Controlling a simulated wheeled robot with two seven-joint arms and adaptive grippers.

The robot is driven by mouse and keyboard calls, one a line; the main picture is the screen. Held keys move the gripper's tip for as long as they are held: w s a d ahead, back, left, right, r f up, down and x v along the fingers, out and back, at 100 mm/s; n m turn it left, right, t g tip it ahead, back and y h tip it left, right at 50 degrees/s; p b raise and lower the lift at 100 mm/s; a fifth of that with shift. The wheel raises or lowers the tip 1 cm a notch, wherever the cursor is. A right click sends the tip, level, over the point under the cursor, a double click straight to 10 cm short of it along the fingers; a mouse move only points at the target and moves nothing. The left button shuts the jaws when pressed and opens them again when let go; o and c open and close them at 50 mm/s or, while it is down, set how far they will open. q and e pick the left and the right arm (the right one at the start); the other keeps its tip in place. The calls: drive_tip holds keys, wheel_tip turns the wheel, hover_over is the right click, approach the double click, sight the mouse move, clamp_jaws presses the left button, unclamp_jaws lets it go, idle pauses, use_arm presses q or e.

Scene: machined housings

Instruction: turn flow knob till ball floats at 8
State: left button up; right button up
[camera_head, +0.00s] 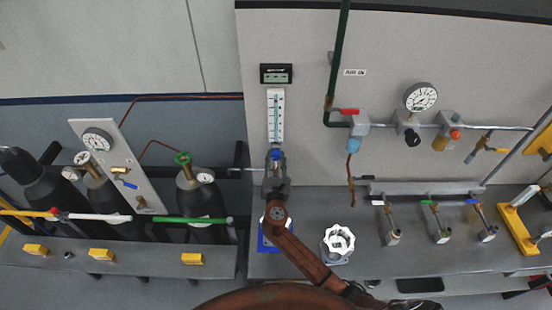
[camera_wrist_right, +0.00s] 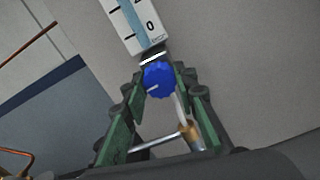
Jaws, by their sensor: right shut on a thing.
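The flowmeter (camera_head: 276,115) is a tall white scale with a light blue tube on the grey panel. In the right wrist view its lower end (camera_wrist_right: 137,24) shows tilted, with the 0 mark. I cannot make out the ball in either view. The blue flow knob (camera_wrist_right: 159,79) sits just below the scale, with a white mark toward its lower left. My right gripper (camera_head: 275,158) is at the knob from below. In the right wrist view its green fingers (camera_wrist_right: 158,82) are on both sides of the knob, shut on it. My left gripper is not in view.
A small black display (camera_head: 276,74) is above the flowmeter. A white handwheel valve (camera_head: 338,241) stands on the bench right of my right arm. A pressure gauge (camera_head: 420,97) and piping are on the panel at right. Gas cylinders (camera_head: 206,205) stand at left behind a rail.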

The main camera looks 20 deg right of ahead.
drive_tip(key=shift+c, duration=0.7)
drive_tip(key=shift+r+n+p, duration=0.1)
drive_tip(key=shift+n+p, duration=0.2)
drive_tip(key=shift+p, duration=0.3)
drive_tip(key=n+p, duration=0.6)
drive_tip(key=p, duration=0.2)
drive_tip(key=shift+d+r, duration=0.1)
use_arm(q)
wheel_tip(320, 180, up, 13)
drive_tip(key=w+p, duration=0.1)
drive_tip(key=p, duration=0.2)
use_arm(e)
drive_tip(key=shift+f+n, duration=0.2)
drive_tip(key=shift+n, duration=1.4)
use_arm(q)
drive_tip(key=shift+p, duration=0.3)
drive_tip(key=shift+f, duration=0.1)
use_arm(e)
drive_tip(key=o, duration=1.2)
drive_tip(key=shift+c, duration=0.2)
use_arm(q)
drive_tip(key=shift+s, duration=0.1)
